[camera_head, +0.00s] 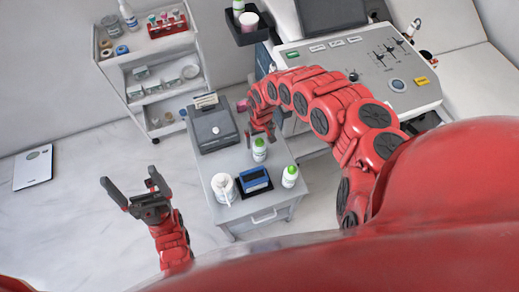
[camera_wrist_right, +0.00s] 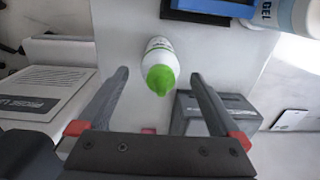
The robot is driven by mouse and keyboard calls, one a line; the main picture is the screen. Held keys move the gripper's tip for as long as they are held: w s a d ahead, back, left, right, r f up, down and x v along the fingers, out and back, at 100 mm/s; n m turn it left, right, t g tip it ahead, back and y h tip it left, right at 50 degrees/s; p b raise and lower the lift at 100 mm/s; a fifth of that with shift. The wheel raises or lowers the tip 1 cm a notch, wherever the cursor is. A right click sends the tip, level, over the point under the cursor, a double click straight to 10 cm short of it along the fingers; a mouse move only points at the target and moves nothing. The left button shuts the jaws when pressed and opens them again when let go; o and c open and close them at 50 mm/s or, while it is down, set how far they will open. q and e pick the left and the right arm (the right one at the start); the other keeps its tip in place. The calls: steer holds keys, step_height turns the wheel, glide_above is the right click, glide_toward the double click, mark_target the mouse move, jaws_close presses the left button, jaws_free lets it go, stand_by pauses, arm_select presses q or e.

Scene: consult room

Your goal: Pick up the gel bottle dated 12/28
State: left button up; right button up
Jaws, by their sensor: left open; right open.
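Two white gel bottles with green caps stand on the small grey table: one near the middle (camera_head: 259,152) and one near the right edge (camera_head: 290,178). No date is readable on either. My right gripper (camera_head: 261,134) is open just behind the middle bottle in the head view. In the right wrist view a green-capped bottle (camera_wrist_right: 160,62) shows beyond and between the open fingers (camera_wrist_right: 159,78), cap towards me; contact cannot be made out. My left gripper (camera_head: 130,178) is open and empty, left of the table.
A white shelf cart (camera_head: 150,75) stands behind left. A medical console (camera_head: 390,85) stands right. The left floor is mostly clear.

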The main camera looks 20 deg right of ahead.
steer(key=shift+w+f, duration=0.1)
steer(key=shift+f, duration=0.85)
jaws_close()
